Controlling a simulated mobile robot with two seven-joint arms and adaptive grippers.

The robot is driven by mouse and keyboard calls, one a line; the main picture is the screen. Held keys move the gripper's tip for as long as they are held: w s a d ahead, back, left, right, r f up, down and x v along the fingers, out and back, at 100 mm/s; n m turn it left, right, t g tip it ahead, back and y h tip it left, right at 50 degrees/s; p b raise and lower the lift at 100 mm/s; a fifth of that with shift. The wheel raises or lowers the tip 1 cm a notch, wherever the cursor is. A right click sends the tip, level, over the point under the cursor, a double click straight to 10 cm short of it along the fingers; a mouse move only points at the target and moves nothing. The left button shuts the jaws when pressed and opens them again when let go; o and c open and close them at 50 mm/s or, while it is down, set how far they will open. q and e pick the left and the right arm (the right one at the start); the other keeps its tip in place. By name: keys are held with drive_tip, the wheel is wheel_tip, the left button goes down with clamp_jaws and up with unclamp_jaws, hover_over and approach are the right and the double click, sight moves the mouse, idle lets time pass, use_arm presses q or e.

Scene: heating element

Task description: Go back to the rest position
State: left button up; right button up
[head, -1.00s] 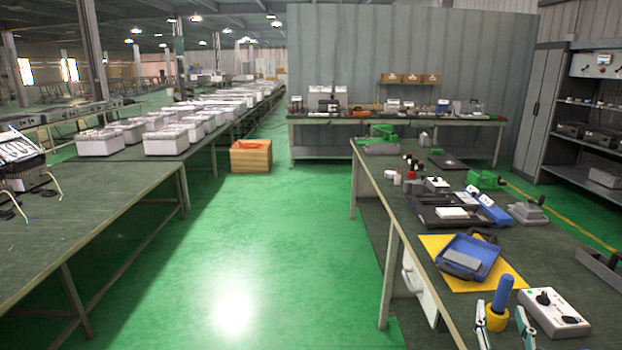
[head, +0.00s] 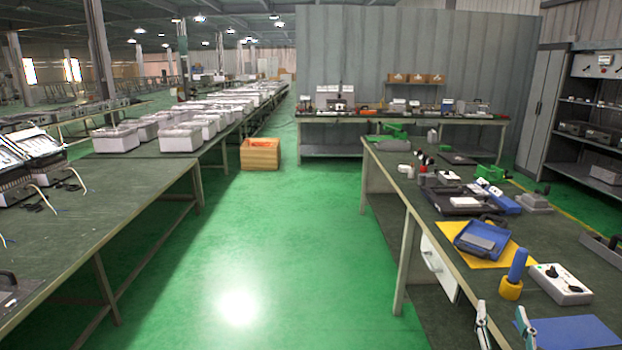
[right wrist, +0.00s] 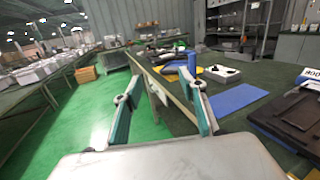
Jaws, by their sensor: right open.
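My right gripper (head: 503,328) shows at the bottom right of the head view, by the near front edge of the right workbench (head: 390,185). Its two fingers are spread with nothing between them. In the right wrist view the same gripper (right wrist: 162,95) is open and empty, with the bench edge and green floor beyond it. My left gripper is not in view.
On the right bench are a blue mat (head: 568,332), a white control box (head: 558,284), a blue-and-yellow cylinder (head: 515,275) and a blue tray (head: 481,240) on a yellow sheet. The left bench (head: 100,210) carries white boxes. The green floor (head: 270,250) between is clear.

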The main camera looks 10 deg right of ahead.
drive_tip(key=s+a+f+n+t+y, duration=0.1)
drive_tip(key=a+f+n+t+y, duration=0.15)
drive_tip(key=a+n+y, duration=0.75)
drive_tip(key=s+a+f+n+t, duration=0.15)
drive_tip(key=a+f+n, duration=0.3)
drive_tip(key=n, duration=1.05)
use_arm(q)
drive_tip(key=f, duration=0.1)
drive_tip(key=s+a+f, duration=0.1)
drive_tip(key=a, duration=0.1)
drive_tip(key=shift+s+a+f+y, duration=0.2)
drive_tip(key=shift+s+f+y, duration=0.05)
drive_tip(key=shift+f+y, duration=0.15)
use_arm(e)
drive_tip(key=s+a+f+n+g, duration=0.2)
drive_tip(key=f+n, duration=0.4)
drive_tip(key=f, duration=0.3)
drive_tip(key=s+a+f+n+g, duration=0.2)
drive_tip(key=s+f+n+g, duration=0.2)
drive_tip(key=f, duration=0.6)
drive_tip(key=s+a+f+n+g, duration=0.2)
drive_tip(key=s+f+n, duration=0.4)
drive_tip(key=f+n, duration=0.4)
drive_tip(key=shift+s+a+g+y, duration=0.25)
drive_tip(key=shift+a+g+y, duration=0.05)
drive_tip(key=shift+g, duration=0.6)
